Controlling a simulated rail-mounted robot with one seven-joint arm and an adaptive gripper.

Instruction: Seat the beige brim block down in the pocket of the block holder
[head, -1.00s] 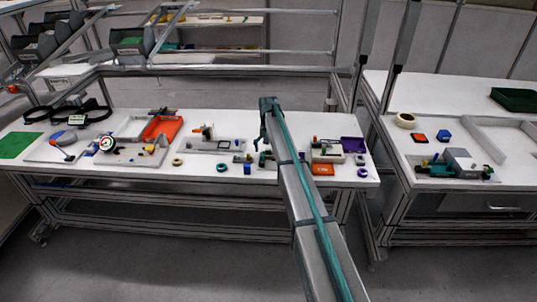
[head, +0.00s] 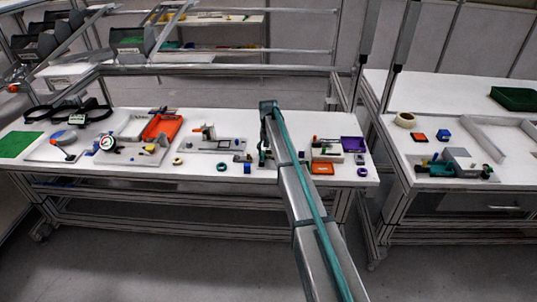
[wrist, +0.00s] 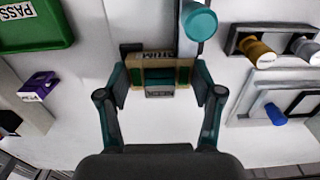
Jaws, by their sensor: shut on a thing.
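In the wrist view my gripper (wrist: 161,77) is shut on the beige brim block (wrist: 152,60), with one finger on each end. The block's lettered edge faces away from my wrist. Dark green parts and a small grey piece (wrist: 160,92) show between the fingers, against the block's near side. The block holder and its pocket cannot be made out clearly; the block and fingers cover that spot. I cannot tell whether the block is in the pocket or above it. In the head view my arm hides most of my gripper and the block.
A teal-capped post (wrist: 198,22) stands close behind the right finger. A grey rack with gold and silver knobs (wrist: 262,54) and a blue knob (wrist: 276,115) lie right. A purple box (wrist: 38,86) and green tray (wrist: 40,30) lie left.

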